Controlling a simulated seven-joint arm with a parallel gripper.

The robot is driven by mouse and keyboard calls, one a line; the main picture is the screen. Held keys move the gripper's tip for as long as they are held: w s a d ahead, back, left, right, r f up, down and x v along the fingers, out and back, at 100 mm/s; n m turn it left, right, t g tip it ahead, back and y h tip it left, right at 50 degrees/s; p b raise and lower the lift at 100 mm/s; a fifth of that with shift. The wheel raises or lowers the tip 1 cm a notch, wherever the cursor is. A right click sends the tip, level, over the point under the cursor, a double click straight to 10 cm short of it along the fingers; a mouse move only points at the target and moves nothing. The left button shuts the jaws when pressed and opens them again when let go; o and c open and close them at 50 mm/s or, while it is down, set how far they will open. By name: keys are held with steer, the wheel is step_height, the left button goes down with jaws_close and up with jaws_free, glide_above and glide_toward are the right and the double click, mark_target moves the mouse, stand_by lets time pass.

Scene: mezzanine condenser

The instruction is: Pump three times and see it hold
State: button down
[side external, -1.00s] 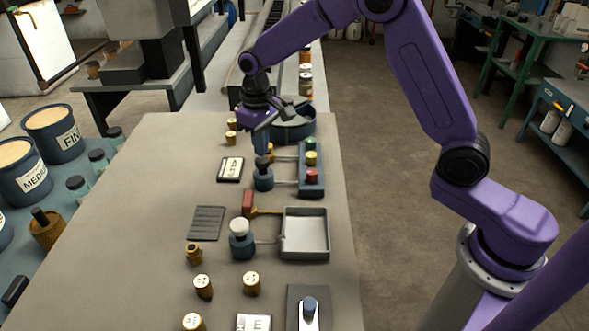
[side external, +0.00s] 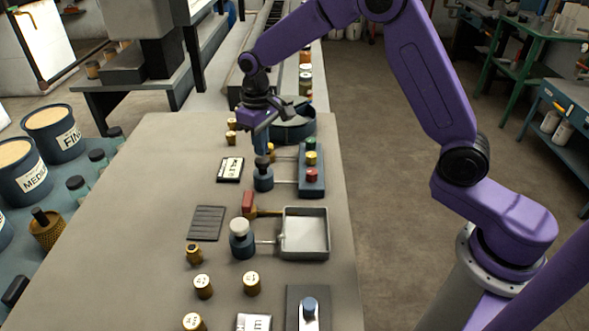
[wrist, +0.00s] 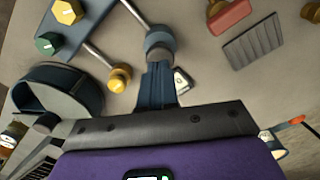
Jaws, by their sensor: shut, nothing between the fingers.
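A blue pump (side external: 263,181) with a dark knob (side external: 262,163) stands on the bench, joined by a thin rod to a blue block (side external: 318,184) with green, yellow and red caps. My gripper (side external: 261,152) is shut and points down right above the dark knob; I cannot tell whether it touches. In the wrist view the shut fingers (wrist: 159,68) reach toward the pump's round grey-blue body (wrist: 160,42) and hide part of it. The block shows there with its green cap (wrist: 46,43) and yellow cap (wrist: 67,11).
A white-knobbed blue pump (side external: 241,240) is joined to a grey tray (side external: 306,254) nearer the camera. A red-headed brush (side external: 248,203), ribbed dark pad (side external: 206,223), label plate (side external: 230,169) and round blue pan (side external: 294,131) lie around.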

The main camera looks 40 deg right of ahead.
mark_target(262, 159)
steer(key=shift+f, duration=1.9)
steer(key=shift+r, duration=2.9)
step_height(262, 159, up, 4)
steer(key=shift+f, duration=3)
